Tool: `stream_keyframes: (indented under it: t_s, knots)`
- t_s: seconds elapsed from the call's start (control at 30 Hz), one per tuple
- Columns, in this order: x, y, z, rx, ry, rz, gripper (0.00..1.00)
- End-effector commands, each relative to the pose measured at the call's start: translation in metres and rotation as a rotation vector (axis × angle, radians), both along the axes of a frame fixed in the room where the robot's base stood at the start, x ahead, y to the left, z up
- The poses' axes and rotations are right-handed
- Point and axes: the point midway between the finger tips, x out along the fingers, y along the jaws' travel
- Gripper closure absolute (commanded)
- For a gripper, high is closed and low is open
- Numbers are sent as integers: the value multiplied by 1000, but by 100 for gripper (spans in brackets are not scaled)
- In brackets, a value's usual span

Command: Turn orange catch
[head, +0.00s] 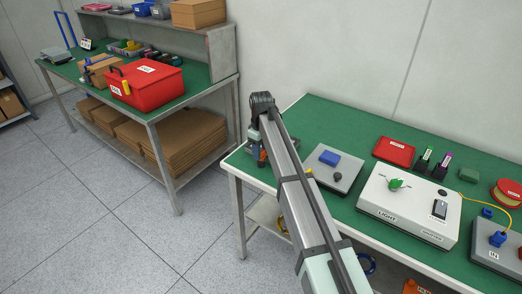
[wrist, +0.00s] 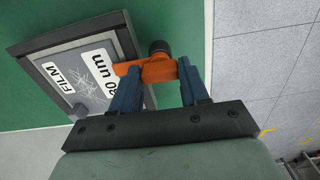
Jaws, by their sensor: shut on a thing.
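The orange catch (wrist: 160,70) shows in the wrist view at the right edge of a dark-rimmed grey frame (wrist: 70,46). The frame has white labels reading "FILM" and what looks like "80 um". A black round knob (wrist: 159,47) sits at the catch's far side. My gripper (wrist: 157,76) has its two blue fingers on either side of the catch and is shut on it. One end of the catch reaches left over the frame's edge. In the head view my arm hides most of the gripper and the frame.
The bench edge and open floor lie close by.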

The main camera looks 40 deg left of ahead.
Motion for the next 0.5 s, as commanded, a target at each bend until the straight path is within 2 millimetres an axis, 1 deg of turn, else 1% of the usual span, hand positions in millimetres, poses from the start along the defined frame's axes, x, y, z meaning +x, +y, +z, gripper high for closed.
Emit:
stream_keyframes:
  t_s: [0.27, 0.5]
  knots:
    - [0, 0, 0, 0, 0, -150, 86]
    - [0, 0, 0, 0, 0, -368, 86]
